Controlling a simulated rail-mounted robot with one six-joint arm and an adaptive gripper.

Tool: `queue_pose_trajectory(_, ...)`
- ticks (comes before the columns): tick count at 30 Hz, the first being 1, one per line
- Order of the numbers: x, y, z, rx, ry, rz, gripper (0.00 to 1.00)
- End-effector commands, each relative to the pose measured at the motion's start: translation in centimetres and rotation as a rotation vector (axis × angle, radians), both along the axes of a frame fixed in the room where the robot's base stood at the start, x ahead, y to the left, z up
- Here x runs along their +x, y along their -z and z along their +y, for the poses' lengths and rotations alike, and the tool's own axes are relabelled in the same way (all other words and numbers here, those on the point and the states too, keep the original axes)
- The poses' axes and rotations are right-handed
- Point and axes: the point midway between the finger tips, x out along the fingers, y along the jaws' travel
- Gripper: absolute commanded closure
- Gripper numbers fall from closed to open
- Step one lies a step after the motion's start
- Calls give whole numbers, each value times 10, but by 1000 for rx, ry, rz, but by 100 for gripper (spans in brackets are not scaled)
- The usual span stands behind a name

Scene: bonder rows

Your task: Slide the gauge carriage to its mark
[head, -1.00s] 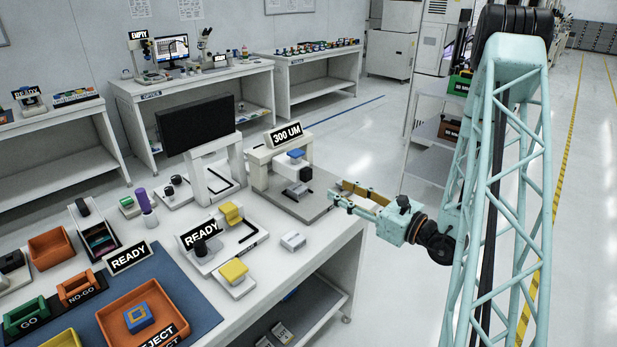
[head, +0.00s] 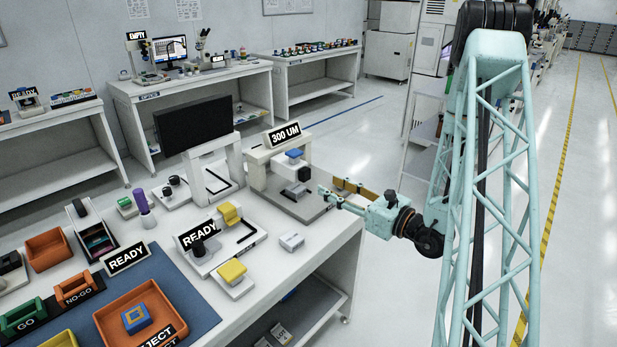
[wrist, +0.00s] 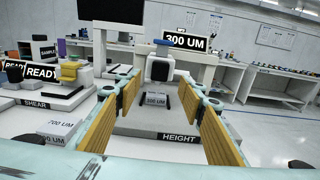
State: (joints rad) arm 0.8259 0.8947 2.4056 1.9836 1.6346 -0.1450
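The height gauge stands near the table's right end, with a 300 UM sign (head: 285,134) on its beige frame. Its grey base (head: 298,203) is labelled HEIGHT in the wrist view. My gripper (head: 334,193) is open and empty, to the right of the gauge. In the wrist view its yellow-padded fingers (wrist: 168,88) frame the gauge without touching the carriage.
Left of the gauge are a shear stand with a yellow block (head: 229,214), a READY sign (head: 200,235), a small grey block (head: 291,241) and a black monitor (head: 194,125). An orange tray (head: 108,312) sits farther left. Open floor lies to the right.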

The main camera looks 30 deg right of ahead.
Motion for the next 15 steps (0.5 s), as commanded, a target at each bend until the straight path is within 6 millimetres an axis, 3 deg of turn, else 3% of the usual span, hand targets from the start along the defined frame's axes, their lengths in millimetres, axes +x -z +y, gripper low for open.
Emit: queue_pose_trajectory(15,45,1,16,-1,-1,-1,64)
